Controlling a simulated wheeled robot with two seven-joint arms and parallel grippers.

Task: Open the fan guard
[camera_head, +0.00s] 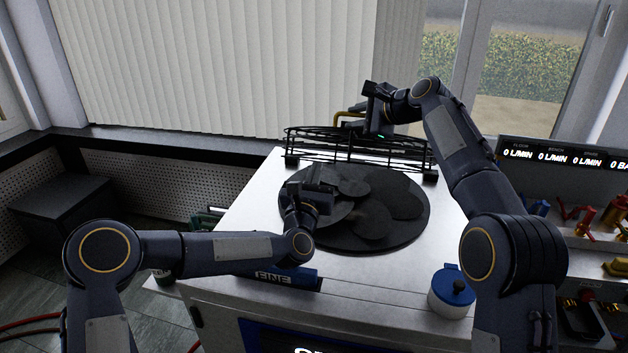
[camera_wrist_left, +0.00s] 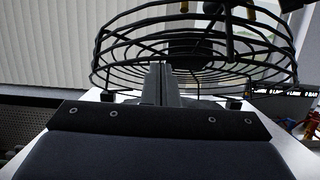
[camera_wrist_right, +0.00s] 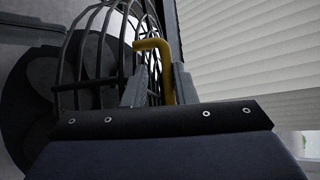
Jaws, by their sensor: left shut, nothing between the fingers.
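The fan guard (camera_head: 350,148) is a black wire cage standing raised at the back edge of the white machine top, seen edge-on in the head view. It also shows in the left wrist view (camera_wrist_left: 122,62) and the right wrist view (camera_wrist_right: 82,55). The dark round fan (camera_head: 405,205) below is uncovered. A yellow bent handle (camera_wrist_right: 153,44) is at the guard. My right gripper (camera_wrist_right: 160,90) is open at the guard, with part of the handle showing between its fingers. My left gripper (camera_head: 320,178) is shut and empty above the fan's left part, in front of the guard.
A dark display (camera_head: 556,155) and colored fittings are on the right. Blinds (camera_head: 220,65) and a window are behind. The machine top (camera_head: 257,215) has clear room around the fan.

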